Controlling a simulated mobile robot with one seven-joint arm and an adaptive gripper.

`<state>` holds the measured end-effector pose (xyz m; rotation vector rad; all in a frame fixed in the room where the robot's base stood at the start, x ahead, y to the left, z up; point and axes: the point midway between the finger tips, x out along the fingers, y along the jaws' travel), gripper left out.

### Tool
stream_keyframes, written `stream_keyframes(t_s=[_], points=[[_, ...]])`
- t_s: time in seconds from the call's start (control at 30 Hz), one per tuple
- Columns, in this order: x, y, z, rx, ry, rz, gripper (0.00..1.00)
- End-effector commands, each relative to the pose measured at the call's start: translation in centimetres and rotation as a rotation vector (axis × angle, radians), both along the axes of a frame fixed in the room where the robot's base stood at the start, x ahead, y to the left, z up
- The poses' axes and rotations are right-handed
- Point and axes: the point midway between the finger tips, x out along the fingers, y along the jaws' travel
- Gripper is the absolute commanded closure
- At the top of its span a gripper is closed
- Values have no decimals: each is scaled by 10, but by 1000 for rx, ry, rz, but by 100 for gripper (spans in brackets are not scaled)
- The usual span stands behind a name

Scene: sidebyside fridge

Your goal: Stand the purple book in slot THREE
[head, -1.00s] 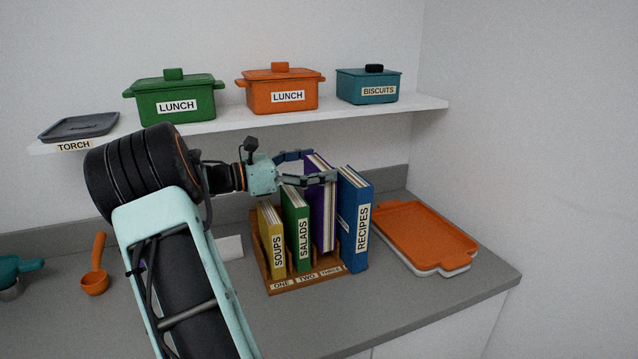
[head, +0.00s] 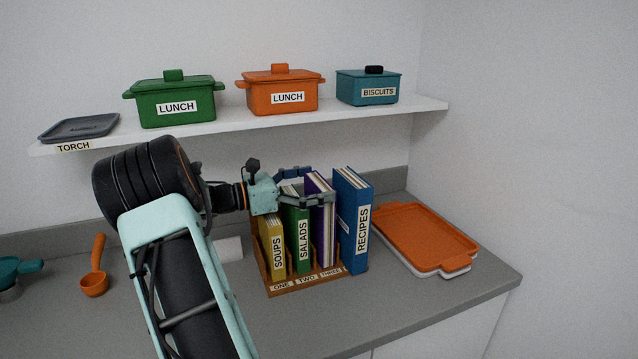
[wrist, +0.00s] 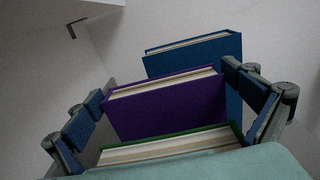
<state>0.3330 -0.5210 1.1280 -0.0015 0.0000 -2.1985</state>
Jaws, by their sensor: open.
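The purple book (head: 322,225) stands upright in the wooden rack (head: 290,288), between the green SALADS book (head: 298,235) and the blue RECIPES book (head: 353,220). It is above the label THREE (head: 331,273). My gripper (head: 318,186) is open around the upper part of the purple book. In the wrist view the purple book (wrist: 165,105) lies between the spread fingers, with a gap at the left finger; contact at the right finger is unclear. The base of the book is partly hidden by the rack front.
The yellow SOUPS book (head: 272,245) stands at the rack's left. An orange tray (head: 425,235) lies to the right on the counter. A shelf (head: 225,122) with lidded pots is above my arm. An orange ladle (head: 95,280) lies at left.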

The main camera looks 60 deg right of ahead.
Motion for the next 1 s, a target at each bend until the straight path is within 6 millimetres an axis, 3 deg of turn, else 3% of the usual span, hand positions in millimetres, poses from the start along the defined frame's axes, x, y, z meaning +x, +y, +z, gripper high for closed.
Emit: stream_keyframes(t_s=[0.17, 0.7, 1.0], points=[[6, 7, 2, 0, 0, 3, 0], [65, 88, 2, -1, -1, 2, 0], [71, 98, 2, 0, 0, 0, 0]])
